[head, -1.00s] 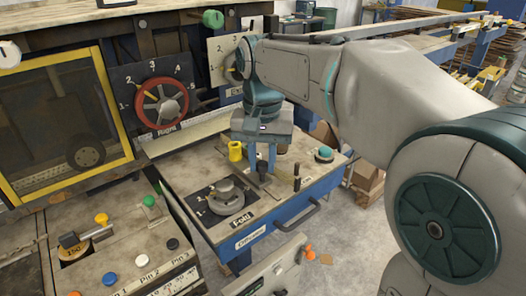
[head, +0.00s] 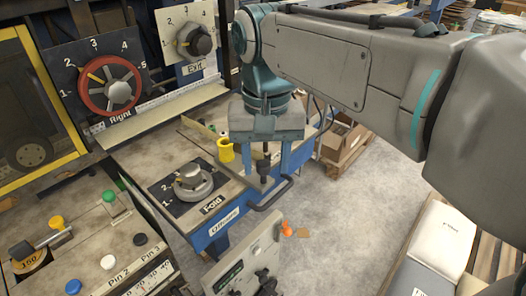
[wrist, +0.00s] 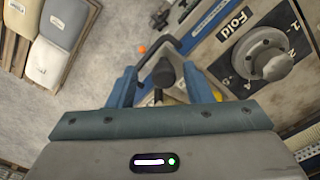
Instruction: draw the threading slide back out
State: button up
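The threading slide appears to be a narrow flat bar (head: 240,173) with an upright dark knob (head: 264,166). It lies at the front edge of the blue-sided Fold unit, close to the unit's black bar handle (head: 272,195). My gripper (head: 265,160) points down over the knob, with its blue fingers spread on either side. The wrist view shows the knob (wrist: 163,73) between the fingers, with a visible gap on both sides. The bar is partly hidden by my gripper.
The Fold dial (head: 192,180) sits left of my gripper, and a yellow piece (head: 225,150) stands just behind the bar. The red Right dial (head: 110,87) and Exit dial (head: 194,42) are on the back panels. A grey control box (head: 245,265) stands in front. Floor shows to the right.

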notch_tip(320, 180, up, 14)
jog(key=p, duration=0.1)
dwell(0.6)
jog(key=shift+f, duration=0.15)
jog(key=s+d+f+t, duration=0.1)
jog(key=s+d+f, duration=0.1)
jog(key=d+f, duration=0.5)
jog(key=s+d+f+t, duration=0.2)
jog(key=d+f, duration=0.5)
jog(key=f, duration=1.2)
jog(key=shift+s+m, duration=0.3)
